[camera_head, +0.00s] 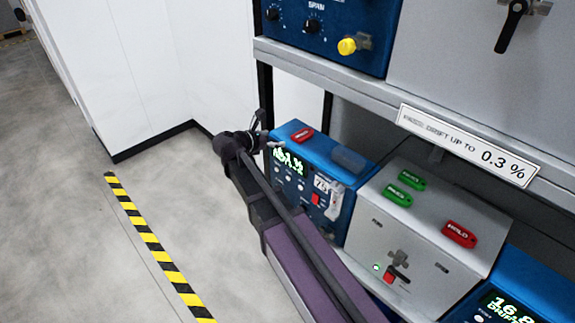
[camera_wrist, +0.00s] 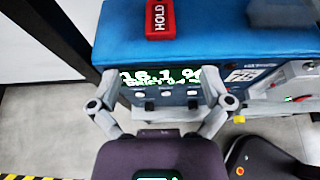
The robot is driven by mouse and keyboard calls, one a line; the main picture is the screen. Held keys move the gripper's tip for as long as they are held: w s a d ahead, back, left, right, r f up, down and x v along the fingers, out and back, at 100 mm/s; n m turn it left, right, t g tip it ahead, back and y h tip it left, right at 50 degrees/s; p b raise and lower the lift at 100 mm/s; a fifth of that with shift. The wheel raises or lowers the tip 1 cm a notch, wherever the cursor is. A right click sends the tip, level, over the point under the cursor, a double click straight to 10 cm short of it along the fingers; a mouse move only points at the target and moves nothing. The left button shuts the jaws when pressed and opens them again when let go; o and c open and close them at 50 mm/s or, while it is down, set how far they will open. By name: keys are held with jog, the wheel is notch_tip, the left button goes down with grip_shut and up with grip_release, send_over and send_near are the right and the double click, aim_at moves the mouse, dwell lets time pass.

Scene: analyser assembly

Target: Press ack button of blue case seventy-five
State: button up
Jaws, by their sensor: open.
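The blue case (camera_head: 350,160) with a label reading 75 (camera_head: 322,184) stands on the lower shelf, left of a grey case. In the wrist view the same blue case (camera_wrist: 200,38) fills the upper part, with its label (camera_wrist: 243,76) at right. Its lit green display (camera_wrist: 160,75) and a row of small pale buttons (camera_wrist: 166,93) face me; their lettering is too small to read. My gripper (camera_head: 268,142) is at the left part of the case's front. In the wrist view my gripper (camera_wrist: 162,85) is open, its fingers spread around the display, with nothing between them. Contact cannot be told.
A red HOLD tag (camera_head: 302,135) lies on the blue case. The grey case (camera_head: 415,235) carries green tags (camera_head: 405,187) and a red HOLD tag (camera_head: 459,234). Another blue case (camera_head: 535,290) stands at right. The upper shelf (camera_head: 340,80) overhangs. Floor at left is clear.

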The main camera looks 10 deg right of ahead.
grip_shut()
dwell(0.3)
dwell(1.2)
